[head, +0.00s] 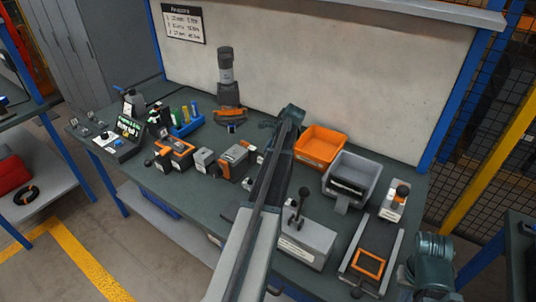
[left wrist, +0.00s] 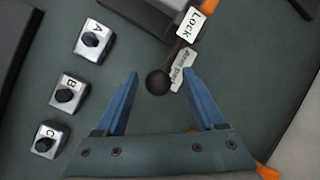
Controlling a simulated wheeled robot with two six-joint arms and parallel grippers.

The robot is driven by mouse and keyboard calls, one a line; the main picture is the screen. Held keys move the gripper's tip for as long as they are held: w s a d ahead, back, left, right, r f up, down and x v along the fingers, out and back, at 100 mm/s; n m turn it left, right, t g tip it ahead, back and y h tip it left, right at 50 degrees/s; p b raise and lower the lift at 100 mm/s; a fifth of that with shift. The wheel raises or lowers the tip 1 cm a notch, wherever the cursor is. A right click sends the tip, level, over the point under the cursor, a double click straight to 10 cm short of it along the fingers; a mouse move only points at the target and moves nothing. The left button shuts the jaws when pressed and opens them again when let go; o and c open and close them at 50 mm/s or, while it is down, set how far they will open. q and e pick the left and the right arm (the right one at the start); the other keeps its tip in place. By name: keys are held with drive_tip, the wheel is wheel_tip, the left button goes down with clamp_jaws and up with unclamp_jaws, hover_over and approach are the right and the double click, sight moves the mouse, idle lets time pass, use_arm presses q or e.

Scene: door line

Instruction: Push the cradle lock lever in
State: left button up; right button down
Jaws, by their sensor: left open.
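In the left wrist view, the lock lever is a dark rod ending in a black ball knob (left wrist: 157,82). It comes from a dark and orange part at the top, beside a white LOCK label (left wrist: 190,23). A second, smaller label (left wrist: 183,59) lies beside the rod. My left gripper (left wrist: 160,74) is open, with its two blue fingers on either side of the knob. There is a visible gap to each finger; the height difference is hard to judge. In the head view, my arm covers the bench middle, so I cannot make out the gripper or lever there. My right gripper is not visible.
Three small blocks with black knobs, A (left wrist: 94,41), B (left wrist: 69,91) and C (left wrist: 48,140), stand left of the fingers. An orange bin (head: 320,145) and a grey bin (head: 371,168) stand at the back right of the bench. A grey box with a black-knobbed lever (head: 308,243) is nearer.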

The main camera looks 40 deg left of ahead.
use_arm(q)
drive_tip(key=p+v, duration=1.2)
drive_tip(key=v, duration=0.1)
drive_tip(key=shift+d+r, duration=0.2)
drive_tip(key=shift+r, duration=0.15)
drive_tip(key=shift+w, duration=0.1)
drive_tip(key=s+d+n, duration=0.1)
drive_tip(key=s+d, duration=0.2)
drive_tip(key=d, duration=1.2)
drive_tip(key=s+d+n+h, duration=0.1)
drive_tip(key=s+d, duration=0.5)
drive_tip(key=d, duration=0.3)
drive_tip(key=s+d+f+n+h, duration=0.1)
drive_tip(key=s+d+n, duration=0.1)
drive_tip(key=s+d, duration=0.4)
drive_tip(key=s+d+f+n+t+h, duration=0.1)
drive_tip(key=s+d, duration=0.6)
drive_tip(key=d, duration=0.7)
drive_tip(key=shift+n+h, duration=0.3)
drive_tip(key=shift+n, duration=0.1)
